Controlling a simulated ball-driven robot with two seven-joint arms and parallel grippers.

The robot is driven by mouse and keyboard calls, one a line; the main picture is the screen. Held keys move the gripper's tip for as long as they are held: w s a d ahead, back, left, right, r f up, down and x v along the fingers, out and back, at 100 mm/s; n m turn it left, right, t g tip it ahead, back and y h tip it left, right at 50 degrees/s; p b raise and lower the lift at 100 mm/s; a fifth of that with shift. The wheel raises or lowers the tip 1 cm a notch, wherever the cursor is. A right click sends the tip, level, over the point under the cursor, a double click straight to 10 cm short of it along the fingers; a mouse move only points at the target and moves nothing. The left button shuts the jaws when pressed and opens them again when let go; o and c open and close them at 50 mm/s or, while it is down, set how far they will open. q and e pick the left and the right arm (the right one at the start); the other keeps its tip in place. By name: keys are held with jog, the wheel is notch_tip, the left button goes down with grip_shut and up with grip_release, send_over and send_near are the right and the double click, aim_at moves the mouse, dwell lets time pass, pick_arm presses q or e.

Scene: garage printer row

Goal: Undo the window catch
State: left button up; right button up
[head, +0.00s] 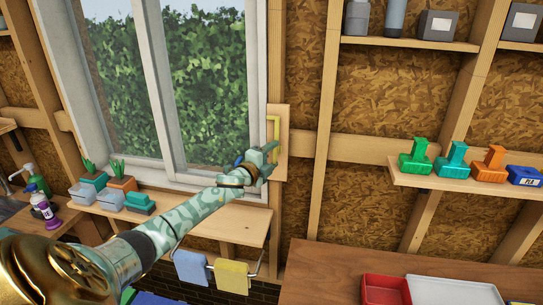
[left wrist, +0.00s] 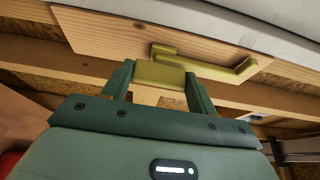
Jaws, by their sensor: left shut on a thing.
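The window catch (head: 276,128) is a yellow brass-coloured handle on a pale wooden plate (head: 284,112) beside the right edge of the white window frame (head: 259,90). My left gripper (head: 270,158) reaches up to it from the lower left. In the left wrist view, the green fingers of my left gripper (left wrist: 160,78) are shut on a brass block of the catch. A brass bar of the catch (left wrist: 215,70) runs along the plate to the right and bends at its end. The fingers partly hide the catch in the head view. My right gripper is not in view.
Under the window, a wooden shelf (head: 232,217) holds small planters (head: 120,184) and has a rail with blue and yellow cloths (head: 233,275). Green and orange printed pieces (head: 452,160) stand on a right-hand shelf. A red tray (head: 383,290) lies on the brown bench below.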

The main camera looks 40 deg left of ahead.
pick_arm(q)
jog(key=shift+f, duration=0.15)
jog(key=o, duration=1.4)
jog(key=s, duration=0.5)
jog(key=s+d, duration=0.1)
jog(key=s, duration=0.5)
jog(key=s+d+b, duration=0.1)
jog(key=s, duration=0.4)
jog(key=shift+s, duration=0.15)
